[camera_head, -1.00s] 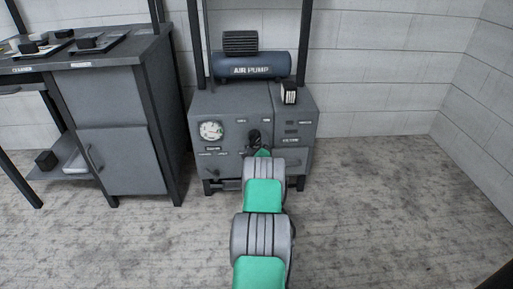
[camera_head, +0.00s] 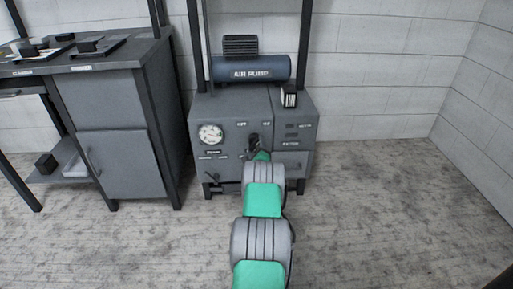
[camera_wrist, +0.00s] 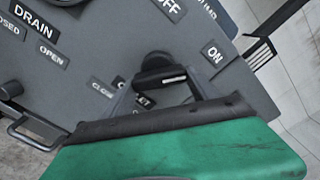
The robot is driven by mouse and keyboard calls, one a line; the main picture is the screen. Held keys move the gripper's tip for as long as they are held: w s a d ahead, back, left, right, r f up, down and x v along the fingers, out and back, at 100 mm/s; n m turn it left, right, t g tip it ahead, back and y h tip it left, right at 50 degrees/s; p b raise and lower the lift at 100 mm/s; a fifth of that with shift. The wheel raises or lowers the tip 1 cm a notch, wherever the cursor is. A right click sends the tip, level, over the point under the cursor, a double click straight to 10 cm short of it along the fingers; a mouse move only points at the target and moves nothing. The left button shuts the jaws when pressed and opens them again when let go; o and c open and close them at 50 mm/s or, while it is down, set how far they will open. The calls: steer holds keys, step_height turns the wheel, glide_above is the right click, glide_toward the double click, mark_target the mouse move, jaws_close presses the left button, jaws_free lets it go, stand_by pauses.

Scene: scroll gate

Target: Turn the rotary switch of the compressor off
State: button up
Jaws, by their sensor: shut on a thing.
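The compressor (camera_head: 230,112) is a grey cabinet with a blue air tank on top, straight ahead in the head view. Its rotary switch (camera_wrist: 152,64) is a black knob with a small white mark, in the middle of the wrist view. My gripper (camera_wrist: 162,84) is shut on this knob, one finger on each side. The OFF label (camera_wrist: 171,8) is above the knob and the ON label (camera_wrist: 214,53) is to its right in the tilted wrist view. In the head view my gripper and arm hide part of the panel's lower middle.
A round gauge (camera_head: 210,134) sits on the left of the panel. A drain control with OPEN and CLOSED labels (camera_wrist: 50,54) is left of the knob in the wrist view. A grey workbench (camera_head: 122,160) stands to the left. The floor on the right is clear.

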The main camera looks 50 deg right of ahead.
steer(key=shift+n+b, duration=0.3)
steer(key=shift+c, duration=0.3)
steer(key=n+b, duration=0.1)
steer(key=n, duration=0.1)
steer(key=shift+n+b, duration=0.4)
steer(key=n+b, duration=0.2)
steer(key=n, duration=0.2)
steer(key=shift+r+b, duration=0.1)
steer(key=shift+b, duration=0.2)
steer(key=n, duration=0.2)
steer(key=n+b, duration=0.1)
steer(key=shift+r+n, duration=0.25)
steer(key=shift+n, duration=0.15)
steer(key=shift+r+n, duration=0.1)
steer(key=shift+n, duration=1.2)
steer(key=o, duration=1.4)
steer(key=shift+c, duration=0.2)
